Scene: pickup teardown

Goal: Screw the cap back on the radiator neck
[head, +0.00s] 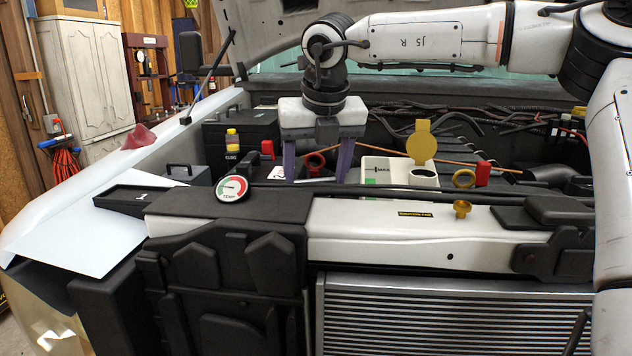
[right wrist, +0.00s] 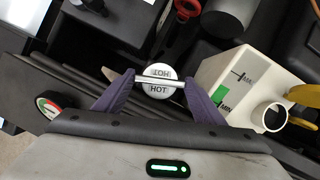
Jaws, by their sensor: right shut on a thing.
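My right gripper (head: 317,180) reaches down behind the front crossmember, its two purple fingers apart. In the right wrist view the gripper (right wrist: 160,80) is shut on the round pale-grey cap (right wrist: 158,71), marked HOT, with a raised bar across its top. The fingertips are at the two ends of this bar. The cap is not clearly visible in the head view. The radiator neck is not visible under the cap, so I cannot tell whether they touch. The finned radiator (head: 450,315) shows below the crossmember. My left gripper is not in view.
A white reservoir (head: 385,172) with a raised yellow lid (head: 421,140) stands right of the gripper. A round temperature gauge (head: 231,187) is at left. A brass-coloured fitting (head: 461,208) stands on the pale crossmember (head: 375,232). Hoses and a copper-coloured rod lie behind.

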